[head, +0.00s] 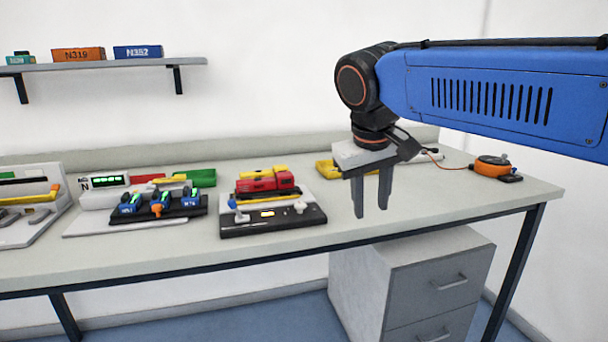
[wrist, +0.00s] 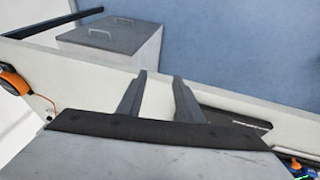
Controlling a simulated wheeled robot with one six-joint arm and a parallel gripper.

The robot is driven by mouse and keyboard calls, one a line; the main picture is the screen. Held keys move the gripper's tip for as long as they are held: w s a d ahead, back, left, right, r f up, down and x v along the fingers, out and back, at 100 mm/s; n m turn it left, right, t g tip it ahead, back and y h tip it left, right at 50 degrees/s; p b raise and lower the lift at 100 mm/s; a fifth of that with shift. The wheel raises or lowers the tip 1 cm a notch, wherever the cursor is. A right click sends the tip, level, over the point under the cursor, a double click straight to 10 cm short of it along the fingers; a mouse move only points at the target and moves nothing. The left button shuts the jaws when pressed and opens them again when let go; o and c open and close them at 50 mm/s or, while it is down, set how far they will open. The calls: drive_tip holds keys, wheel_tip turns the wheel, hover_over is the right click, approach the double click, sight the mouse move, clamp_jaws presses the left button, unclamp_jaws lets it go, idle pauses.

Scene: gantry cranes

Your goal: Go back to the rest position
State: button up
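My gripper (head: 371,209) hangs from my blue arm, fingers pointing down, in front of the right part of the workbench (head: 440,200). Its two fingers are apart with nothing between them. In the wrist view the gripper (wrist: 162,78) also shows a clear gap between its fingers, with the bench edge and floor beyond. The gripper hides part of a yellow object (head: 325,169) behind it on the bench.
A red and yellow model (head: 268,182) sits on a black and white base left of my gripper. A dark holder with blue pieces (head: 160,203) lies further left. An orange round device (head: 492,166) is at the right. A grey drawer cabinet (head: 420,285) stands below.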

drive_tip(key=s+d+f+m, duration=0.1)
drive_tip(key=s+d+f, duration=0.7)
drive_tip(key=f, duration=0.3)
drive_tip(key=s+d+f+m+t+y, duration=0.1)
drive_tip(key=s+d+f+m, duration=0.1)
drive_tip(key=s+d+f, duration=0.5)
wheel_tip(320, 180, down, 4)
drive_tip(key=s, duration=0.2)
drive_tip(key=shift+s+d, duration=0.35)
drive_tip(key=shift+d, duration=0.05)
